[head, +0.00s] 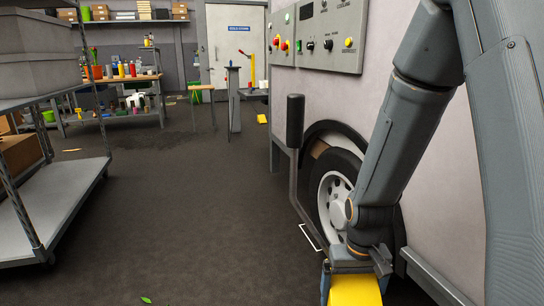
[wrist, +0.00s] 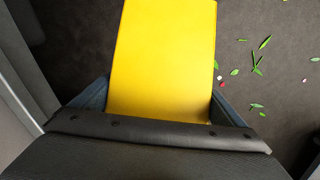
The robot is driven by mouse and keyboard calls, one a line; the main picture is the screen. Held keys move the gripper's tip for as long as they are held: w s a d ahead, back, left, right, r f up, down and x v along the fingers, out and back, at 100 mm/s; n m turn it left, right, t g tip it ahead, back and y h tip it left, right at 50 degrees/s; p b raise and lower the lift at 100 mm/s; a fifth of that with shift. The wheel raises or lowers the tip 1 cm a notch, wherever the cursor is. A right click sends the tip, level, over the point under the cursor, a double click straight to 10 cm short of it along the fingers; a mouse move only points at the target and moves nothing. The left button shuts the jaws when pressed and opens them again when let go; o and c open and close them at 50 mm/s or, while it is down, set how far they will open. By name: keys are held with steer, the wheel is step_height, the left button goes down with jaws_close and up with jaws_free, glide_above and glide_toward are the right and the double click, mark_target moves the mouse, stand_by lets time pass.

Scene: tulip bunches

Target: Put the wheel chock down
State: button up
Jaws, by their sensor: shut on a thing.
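The yellow wheel chock (head: 355,291) is at the bottom of the head view, partly cut off by the frame edge. It fills the upper middle of the wrist view (wrist: 163,55). My gripper (head: 353,268) is shut on it, with one finger on each side. The chock appears held above the dark floor; its underside is hidden. A wheel with a black tyre and white rim (head: 335,195) stands by the right wall, partly behind my arm. A white outline (head: 311,238) is marked on the floor beside the wheel.
A grey shelf cart (head: 60,205) stands at left. A post with a black padded top (head: 295,122) rises beside the wheel. A control panel (head: 318,38) is on the right wall. Leaf scraps (wrist: 257,62) litter the floor. The middle floor is clear.

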step_height(320, 180, up, 18)
steer(key=s+p, duration=0.2)
steer(key=p, duration=2.4)
steer(key=shift+r, duration=0.2)
steer(key=shift+f, duration=0.1)
steer(key=w+f+n+b, duration=0.1)
steer(key=w+f+b, duration=0.6)
steer(key=f+b, duration=0.6)
steer(key=w+f+b, duration=0.7)
steer(key=f+b, duration=0.7)
steer(key=f, duration=0.8)
steer(key=w+f+n+b, duration=0.1)
steer(key=w+f+b, duration=0.6)
steer(key=f+b, duration=0.7)
step_height(320, 180, down, 4)
steer(key=shift+f+n, duration=0.1)
steer(key=shift+n, duration=0.2)
steer(key=shift+f, duration=0.1)
step_height(320, 180, down, 9)
steer(key=b, duration=0.4)
steer(key=shift+f, duration=0.2)
steer(key=shift+f, duration=0.15)
steer(key=o, duration=1.3)
steer(key=shift+c, duration=0.2)
steer(key=shift+f+b, duration=0.1)
steer(key=shift+b, duration=0.4)
